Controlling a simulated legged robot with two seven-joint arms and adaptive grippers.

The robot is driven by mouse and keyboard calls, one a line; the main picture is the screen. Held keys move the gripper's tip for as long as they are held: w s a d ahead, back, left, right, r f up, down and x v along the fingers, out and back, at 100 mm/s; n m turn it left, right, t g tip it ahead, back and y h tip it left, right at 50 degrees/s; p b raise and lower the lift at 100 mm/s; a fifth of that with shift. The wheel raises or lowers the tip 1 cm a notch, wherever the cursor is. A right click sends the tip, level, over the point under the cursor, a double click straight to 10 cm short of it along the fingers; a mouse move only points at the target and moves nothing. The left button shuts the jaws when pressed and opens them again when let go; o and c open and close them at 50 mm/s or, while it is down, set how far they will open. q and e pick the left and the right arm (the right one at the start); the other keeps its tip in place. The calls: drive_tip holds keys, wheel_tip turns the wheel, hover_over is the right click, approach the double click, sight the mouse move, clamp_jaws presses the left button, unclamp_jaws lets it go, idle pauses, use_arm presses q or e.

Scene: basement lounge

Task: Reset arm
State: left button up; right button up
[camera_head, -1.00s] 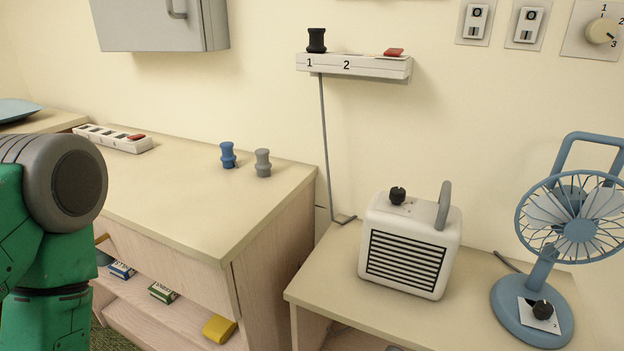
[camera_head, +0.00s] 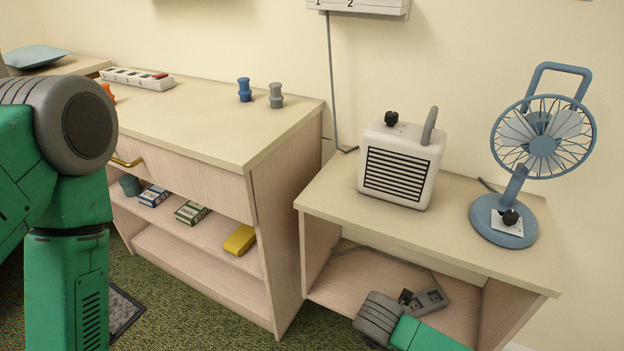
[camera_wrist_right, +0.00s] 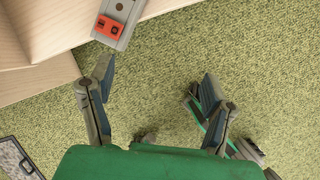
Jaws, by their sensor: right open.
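My right gripper (camera_wrist_right: 158,78) is open and empty in the right wrist view, its two fingers spread apart above the green carpet. A grey strip with a red switch (camera_wrist_right: 107,26) lies just beyond its left fingertip, near a pale wooden edge; I cannot tell whether they touch. In the head view, a green and grey part of my arm shows at the bottom edge, in front of the small table's lower shelf. My left arm comes in at the left edge as a large green and grey link. Its gripper is out of view.
A white heater (camera_head: 400,165) and a blue fan (camera_head: 543,145) stand on the small table (camera_head: 470,240). A grey socket strip (camera_head: 428,300) lies on its lower shelf. The cabinet top (camera_head: 200,120) carries a blue peg (camera_head: 244,90), a grey peg (camera_head: 276,95) and a white power strip (camera_head: 137,78).

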drive_tip(key=s+a+r+n+t+y, duration=0.1)
drive_tip(key=a+r+n+t+y, duration=0.1)
drive_tip(key=a+r+n, duration=0.4)
drive_tip(key=s+a+r+n+t+y, duration=0.1)
drive_tip(key=a+r+n+y, duration=0.15)
drive_tip(key=a, duration=0.65)
drive_tip(key=s+a+r+n+t+y, duration=0.1)
drive_tip(key=a+r+n+t+y, duration=0.15)
drive_tip(key=a+n, duration=0.4)
drive_tip(key=s+a+r+n+g+y+p, duration=0.1)
drive_tip(key=s+a+n+y, duration=0.15)
drive_tip(key=s+n, duration=0.35)
drive_tip(key=s+a+r+n+g+y, duration=0.1)
drive_tip(key=s+a+n+g, duration=0.15)
drive_tip(key=s+n, duration=0.4)
drive_tip(key=s+d+f+n+g+h+p, duration=0.1)
drive_tip(key=s+d+f+n+g, duration=0.3)
drive_tip(key=s+d+n, duration=0.6)
drive_tip(key=w+d+r+n+h, duration=0.1)
drive_tip(key=d+n+h, duration=0.5)
drive_tip(key=d, duration=2)
drive_tip(key=r+n, duration=0.1)
drive_tip(key=n, duration=0.3)
drive_tip(key=shift+w+d+n+g+p, duration=0.3)
drive_tip(key=shift+w+d+n, duration=0.05)
drive_tip(key=shift+w, duration=0.05)
